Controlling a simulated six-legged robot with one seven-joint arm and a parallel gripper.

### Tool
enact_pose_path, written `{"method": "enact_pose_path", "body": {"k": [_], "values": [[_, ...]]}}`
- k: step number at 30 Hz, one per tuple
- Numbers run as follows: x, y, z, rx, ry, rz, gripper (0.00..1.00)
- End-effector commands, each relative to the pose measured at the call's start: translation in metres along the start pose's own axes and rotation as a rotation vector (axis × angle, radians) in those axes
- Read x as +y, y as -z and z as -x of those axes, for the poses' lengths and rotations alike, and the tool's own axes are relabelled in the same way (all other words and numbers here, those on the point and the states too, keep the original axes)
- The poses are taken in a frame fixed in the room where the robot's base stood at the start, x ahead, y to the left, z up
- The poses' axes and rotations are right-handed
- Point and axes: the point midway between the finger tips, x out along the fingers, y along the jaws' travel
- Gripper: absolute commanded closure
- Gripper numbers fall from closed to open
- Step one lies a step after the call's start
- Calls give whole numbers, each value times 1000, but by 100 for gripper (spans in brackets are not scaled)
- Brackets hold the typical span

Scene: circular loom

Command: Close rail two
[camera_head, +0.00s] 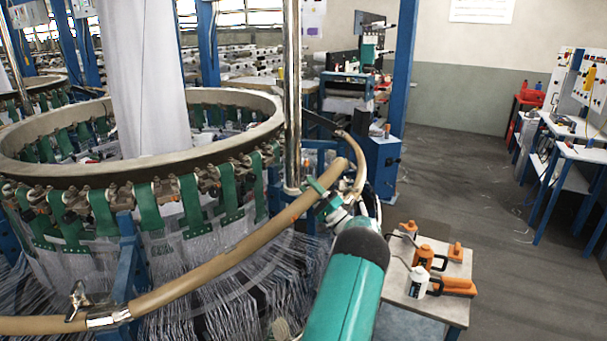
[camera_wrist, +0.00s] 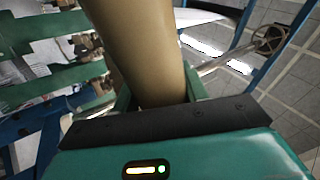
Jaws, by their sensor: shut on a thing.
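A tan tubular rail (camera_head: 225,252) curves along the front of the circular loom (camera_head: 140,168), outside and below its ring. Its left part has a metal clamp with an upright lever (camera_head: 103,316). Its right end stands beside a second, short tan rail piece (camera_head: 357,165); whether they touch is unclear. My gripper (camera_head: 325,193) is shut around the long rail near its right end. In the wrist view the rail (camera_wrist: 150,45) runs between the green fingers of my gripper (camera_wrist: 160,97). I cannot tell which piece is rail two.
A chrome post (camera_head: 292,90) stands behind the rail. Blue posts and green straps surround the loom. The grey floor (camera_head: 475,180) farther right is open, up to a workbench (camera_head: 575,150).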

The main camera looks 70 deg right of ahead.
Motion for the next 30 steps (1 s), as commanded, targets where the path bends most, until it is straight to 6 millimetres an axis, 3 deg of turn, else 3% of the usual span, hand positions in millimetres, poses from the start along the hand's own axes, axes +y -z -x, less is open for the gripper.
{"method": "enact_pose_path", "body": {"k": [6,17,18,20,21,30], "values": [[10,2,9,15,12,-14,98],[10,2,9,16,12,-15,98],[10,2,9,16,12,-15,51],[10,2,9,16,12,-15,39],[10,2,9,16,12,-15,35],[10,2,9,14,12,-15,35]]}}
